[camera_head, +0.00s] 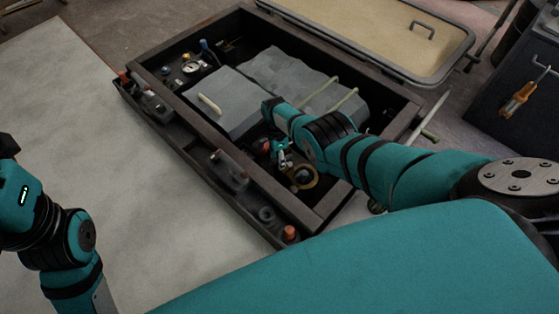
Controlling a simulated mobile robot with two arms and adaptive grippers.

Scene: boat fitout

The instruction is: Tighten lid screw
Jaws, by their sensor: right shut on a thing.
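My right arm reaches in from the right over an open dark-framed compartment (200,125). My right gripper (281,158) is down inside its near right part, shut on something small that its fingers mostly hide. A brass-coloured ring-shaped fitting (303,178) is just below and right of the fingers. A large hatch lid (375,28) with a tan panel and a handle lies open behind the compartment. I cannot make out a lid screw for certain. Parts of my left arm show at the left edge; its gripper fingers are not visible.
Grey blocks (225,100) with pale handles fill the compartment's middle. A gauge (190,67) and small fittings sit at its far left. An orange-handled tool (517,98) hangs at right. The pale surface (60,110) at left is clear.

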